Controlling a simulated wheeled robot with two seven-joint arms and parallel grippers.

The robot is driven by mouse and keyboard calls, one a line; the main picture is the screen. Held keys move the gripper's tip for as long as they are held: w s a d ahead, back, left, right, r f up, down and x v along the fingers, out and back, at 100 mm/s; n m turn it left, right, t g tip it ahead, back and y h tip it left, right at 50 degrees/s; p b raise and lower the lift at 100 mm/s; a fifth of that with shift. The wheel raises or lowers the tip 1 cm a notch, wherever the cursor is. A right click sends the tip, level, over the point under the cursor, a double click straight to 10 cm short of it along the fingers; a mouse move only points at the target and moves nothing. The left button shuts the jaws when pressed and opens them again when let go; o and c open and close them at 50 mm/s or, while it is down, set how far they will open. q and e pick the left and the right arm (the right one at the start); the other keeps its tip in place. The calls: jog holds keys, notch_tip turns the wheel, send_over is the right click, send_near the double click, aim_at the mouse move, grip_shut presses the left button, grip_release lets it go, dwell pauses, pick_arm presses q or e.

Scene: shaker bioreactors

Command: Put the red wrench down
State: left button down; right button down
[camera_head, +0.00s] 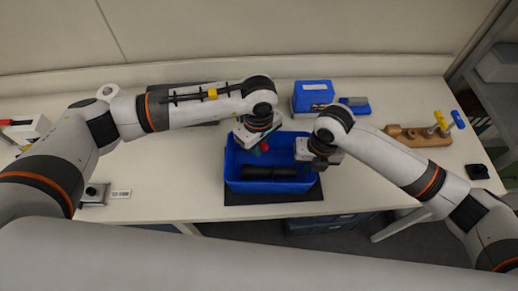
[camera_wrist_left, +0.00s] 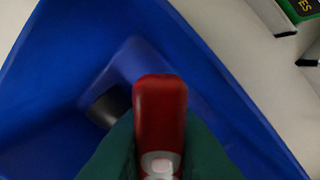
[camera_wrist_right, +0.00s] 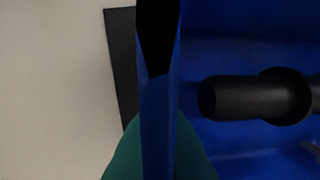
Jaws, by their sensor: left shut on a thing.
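The red wrench (camera_wrist_left: 160,110) is held between the green fingers of my left gripper (camera_head: 262,142). Its red end faces the left wrist camera; the rest of it is hidden. My left gripper is over the blue bin (camera_head: 230,165), towards its back. In the left wrist view the bin's blue inside lies beyond the wrench. My right gripper (camera_head: 316,163) is at the bin's right wall. In the right wrist view its green fingers lie on both sides of the blue wall (camera_wrist_right: 158,120), with no gap visible.
A black cylindrical part (camera_head: 268,171) lies in the bin, which stands on a dark mat (camera_head: 240,199) at the table's front edge. Behind stands a smaller blue box (camera_head: 313,88). A brown wooden holder (camera_head: 415,136) is to the right. The table left of the bin is largely clear.

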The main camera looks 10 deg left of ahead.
pick_arm(q)
jog(key=shift+f, duration=1.15)
jog(key=shift+f, duration=0.15)
jog(key=c, duration=1.4)
grip_release()
notch_tip(320, 180, up, 12)
jog(key=shift+r, duration=0.2)
pick_arm(e)
jog(key=c, duration=1.6)
grip_release()
